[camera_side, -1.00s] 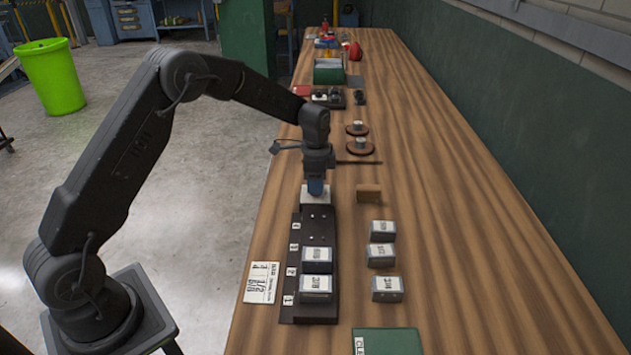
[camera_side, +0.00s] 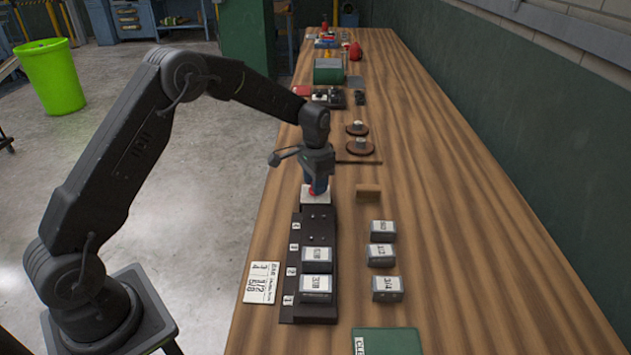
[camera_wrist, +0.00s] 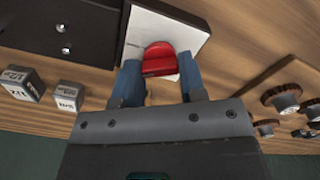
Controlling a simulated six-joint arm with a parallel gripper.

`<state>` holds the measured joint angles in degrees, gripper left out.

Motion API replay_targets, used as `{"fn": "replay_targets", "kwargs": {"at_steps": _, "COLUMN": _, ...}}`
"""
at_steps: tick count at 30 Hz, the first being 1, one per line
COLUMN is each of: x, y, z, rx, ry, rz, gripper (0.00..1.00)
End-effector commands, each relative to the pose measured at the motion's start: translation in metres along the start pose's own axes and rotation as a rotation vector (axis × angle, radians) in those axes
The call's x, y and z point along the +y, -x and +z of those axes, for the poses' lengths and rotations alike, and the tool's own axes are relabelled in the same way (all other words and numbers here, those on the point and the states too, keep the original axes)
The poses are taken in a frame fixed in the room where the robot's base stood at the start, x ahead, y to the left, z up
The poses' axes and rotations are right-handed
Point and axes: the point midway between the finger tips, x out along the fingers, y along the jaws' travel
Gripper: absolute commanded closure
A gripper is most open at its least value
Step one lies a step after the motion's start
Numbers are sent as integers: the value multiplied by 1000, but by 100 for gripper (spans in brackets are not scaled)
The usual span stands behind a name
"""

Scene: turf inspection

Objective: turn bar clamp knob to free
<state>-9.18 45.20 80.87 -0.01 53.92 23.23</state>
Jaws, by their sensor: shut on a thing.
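A red knob (camera_wrist: 159,58) sits on a white plate (camera_wrist: 190,38) in the wrist view. In the side view the white plate (camera_side: 316,196) lies at the far end of a dark board (camera_side: 317,226), and a little red shows at my fingertips. My gripper (camera_wrist: 158,83) points down over the plate with one blue finger on each side of the knob, shut on it. The fingers hide parts of the knob's sides. Any mark on the plate is too small to read.
Two labelled grey blocks (camera_side: 316,283) sit on the dark board's near end. Several more (camera_side: 382,254) stand to its right. A wooden block (camera_side: 368,193) and round brown discs (camera_side: 360,147) are nearby. A printed card (camera_side: 261,282) lies left. The bench's right side is clear.

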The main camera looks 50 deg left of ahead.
Motion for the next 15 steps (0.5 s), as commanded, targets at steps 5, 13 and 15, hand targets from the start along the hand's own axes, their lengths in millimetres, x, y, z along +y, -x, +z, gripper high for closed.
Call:
{"fn": "replay_targets", "kwargs": {"at_steps": 5, "x": 0, "y": 1, "z": 0, "rx": -1, "ry": 166, "rz": 0, "gripper": 86}}
{"fn": "replay_targets", "kwargs": {"at_steps": 13, "x": 0, "y": 1, "z": 0, "rx": -1, "ry": 423, "rz": 0, "gripper": 86}}
{"fn": "replay_targets", "kwargs": {"at_steps": 15, "x": 0, "y": 1, "z": 0, "rx": -1, "ry": 490, "rz": 0, "gripper": 86}}
